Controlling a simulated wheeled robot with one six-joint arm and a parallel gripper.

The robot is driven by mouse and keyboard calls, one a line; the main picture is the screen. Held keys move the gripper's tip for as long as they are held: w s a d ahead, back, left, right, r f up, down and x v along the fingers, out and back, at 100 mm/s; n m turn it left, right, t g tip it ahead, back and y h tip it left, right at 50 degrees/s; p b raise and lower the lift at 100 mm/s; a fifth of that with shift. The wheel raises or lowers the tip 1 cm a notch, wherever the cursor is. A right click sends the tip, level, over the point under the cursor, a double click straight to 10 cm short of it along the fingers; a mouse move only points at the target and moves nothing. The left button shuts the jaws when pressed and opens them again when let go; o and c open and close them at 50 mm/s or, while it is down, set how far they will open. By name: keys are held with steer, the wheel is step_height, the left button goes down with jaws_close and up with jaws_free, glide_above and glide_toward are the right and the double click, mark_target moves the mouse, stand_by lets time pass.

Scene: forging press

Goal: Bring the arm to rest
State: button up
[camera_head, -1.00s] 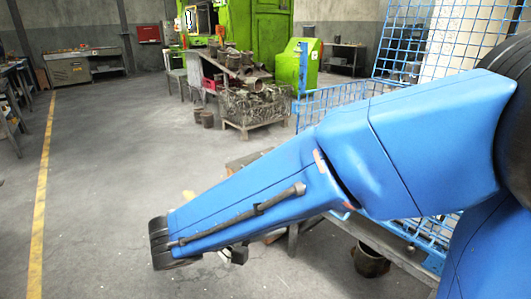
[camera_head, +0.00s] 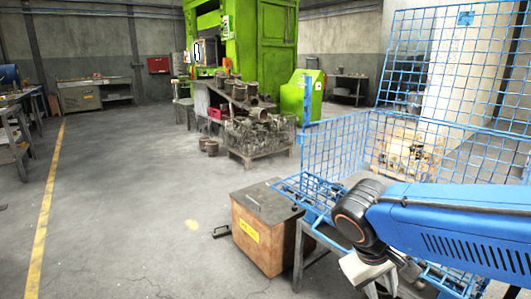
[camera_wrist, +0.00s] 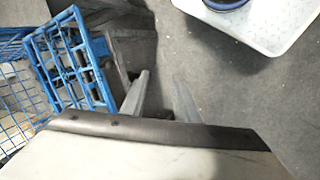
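My blue arm (camera_head: 460,230) reaches in from the right edge of the head view, with its dark wrist joint bent downward. My gripper (camera_wrist: 160,95) shows in the wrist view as two grey fingers with a gap between them, and nothing is seen held. In the head view only the pale upper part of the gripper shows at the bottom, and its fingertips are not clear. The gripper hangs beside a blue wire cage (camera_head: 335,150), which also shows at the left of the wrist view (camera_wrist: 70,65).
A brown metal box (camera_head: 262,252) with a yellow label stands left of the arm. A wire crate of metal parts (camera_head: 258,135) stands before the green press (camera_head: 262,40). The grey floor (camera_head: 120,190) at left is clear, with a yellow line.

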steer(key=shift+s+d+r+m+t+y, duration=0.1)
steer(key=shift+s+d+m+t+y, duration=0.5)
steer(key=shift+s+y, duration=0.15)
steer(key=shift+s+d+r+m+t+y, duration=0.1)
steer(key=shift+s+d+m+t+y, duration=0.5)
steer(key=shift+s, duration=0.3)
steer(key=shift+s+d+r+m+t+y, duration=0.1)
steer(key=shift+s+d+m+t+y, duration=0.45)
steer(key=shift+s+y, duration=0.25)
steer(key=shift+a, duration=0.1)
